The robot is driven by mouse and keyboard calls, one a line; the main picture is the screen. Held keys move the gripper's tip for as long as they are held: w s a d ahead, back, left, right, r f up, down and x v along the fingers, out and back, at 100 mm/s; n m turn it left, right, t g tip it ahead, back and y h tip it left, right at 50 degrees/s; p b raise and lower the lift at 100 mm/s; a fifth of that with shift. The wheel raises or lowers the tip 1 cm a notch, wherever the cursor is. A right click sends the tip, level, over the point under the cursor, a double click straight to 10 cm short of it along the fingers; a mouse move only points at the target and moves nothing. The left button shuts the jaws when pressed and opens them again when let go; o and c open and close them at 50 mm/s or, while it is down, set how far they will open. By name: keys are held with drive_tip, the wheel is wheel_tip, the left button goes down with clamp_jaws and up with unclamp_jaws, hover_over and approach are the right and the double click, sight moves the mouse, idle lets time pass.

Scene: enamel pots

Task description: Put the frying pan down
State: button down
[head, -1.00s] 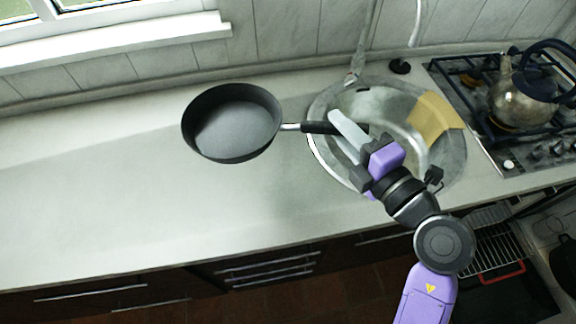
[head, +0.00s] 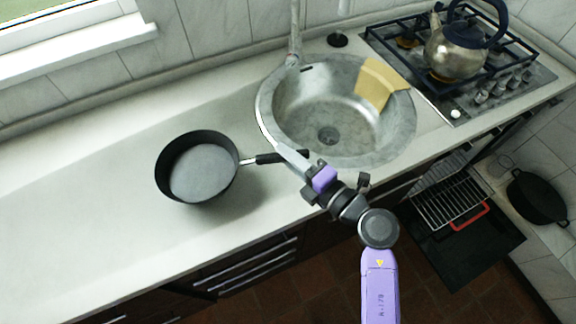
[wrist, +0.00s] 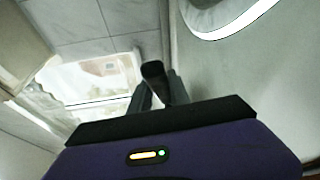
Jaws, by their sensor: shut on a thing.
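The dark frying pan (head: 200,172) is upright in the head view, over the counter left of the sink. Its black handle (head: 268,158) points right, to the front-left of the sink rim. My gripper (head: 294,158) is shut on the handle near its end, reaching from the front right. In the wrist view the dark handle end (wrist: 153,76) shows between the two fingers of my gripper (wrist: 156,90); the pan's bowl is out of sight there. I cannot tell whether the pan's base touches the counter or is a little above it.
The round metal sink (head: 335,148) is just right of the pan, with a yellow cloth (head: 376,84) over its rim. A kettle (head: 455,50) stands on the gas hob (head: 490,85) at the back right. The counter (head: 80,215) left of the pan is clear.

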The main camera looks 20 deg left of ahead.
drive_tip(key=shift+f+b, duration=0.4)
drive_tip(key=shift+f, duration=1.75)
drive_tip(key=c, duration=1.2)
unclamp_jaws()
drive_tip(key=shift+f, duration=0.1)
drive_tip(key=shift+c, duration=0.2)
drive_tip(key=shift+s+d, duration=0.15)
drive_tip(key=shift+d, duration=0.2)
drive_tip(key=v, duration=1.1)
drive_tip(key=shift+d+b, duration=0.15)
drive_tip(key=shift+b, duration=0.2)
